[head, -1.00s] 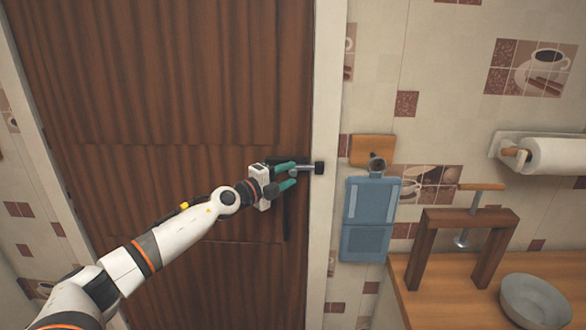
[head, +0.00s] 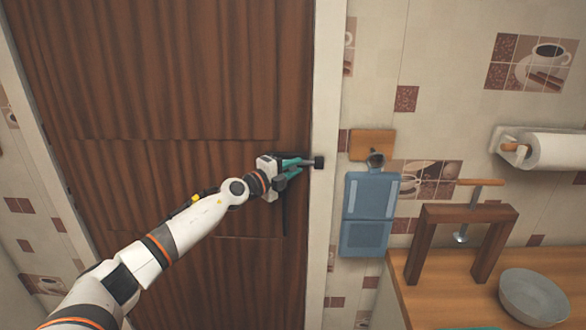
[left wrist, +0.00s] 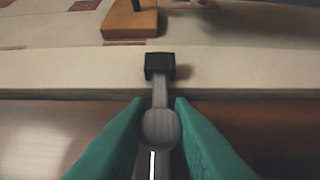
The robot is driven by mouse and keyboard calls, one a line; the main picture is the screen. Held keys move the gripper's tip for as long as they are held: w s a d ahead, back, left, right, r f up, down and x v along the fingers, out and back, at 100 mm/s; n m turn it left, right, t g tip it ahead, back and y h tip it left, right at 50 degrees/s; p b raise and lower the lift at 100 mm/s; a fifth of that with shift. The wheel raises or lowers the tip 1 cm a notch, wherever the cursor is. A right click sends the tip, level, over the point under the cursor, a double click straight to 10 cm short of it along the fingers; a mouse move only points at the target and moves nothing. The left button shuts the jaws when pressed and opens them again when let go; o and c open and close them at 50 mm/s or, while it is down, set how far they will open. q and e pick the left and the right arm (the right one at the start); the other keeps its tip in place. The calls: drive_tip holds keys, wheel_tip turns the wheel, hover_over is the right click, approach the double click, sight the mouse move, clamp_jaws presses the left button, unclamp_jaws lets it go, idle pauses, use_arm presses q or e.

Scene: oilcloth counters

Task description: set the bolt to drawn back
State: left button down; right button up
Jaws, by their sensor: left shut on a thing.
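The bolt (left wrist: 159,90) is a grey metal rod with a round knob (left wrist: 160,128), mounted on the brown door (head: 190,90). Its far end reaches into the black keeper (head: 319,162) on the white door frame; the keeper also shows in the left wrist view (left wrist: 159,66). My left gripper (head: 295,166) is at the bolt, with its green fingers on both sides of the knob and shut on it. In the head view the fingers and gripper body hide most of the bolt and its dark mount. My right gripper is not in view.
Right of the frame, a blue wall-hung device (head: 370,210) hangs below a wooden block (head: 372,144). A wooden counter (head: 420,290) holds a wooden press frame (head: 468,215) and a grey bowl (head: 533,297). A paper roll (head: 555,153) is on the wall.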

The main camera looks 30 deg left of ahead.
use_arm(q)
drive_tip(key=s+a+b, duration=0.1)
drive_tip(key=a, duration=0.1)
drive_tip(key=s+a+b, duration=0.1)
drive_tip(key=a, duration=0.1)
drive_tip(key=shift+s+b, duration=0.15)
drive_tip(key=shift+b, duration=0.15)
drive_tip(key=c, duration=1.6)
unclamp_jaws()
drive_tip(key=o, duration=0.3)
drive_tip(key=shift+s+a, duration=0.15)
drive_tip(key=shift+s, duration=0.1)
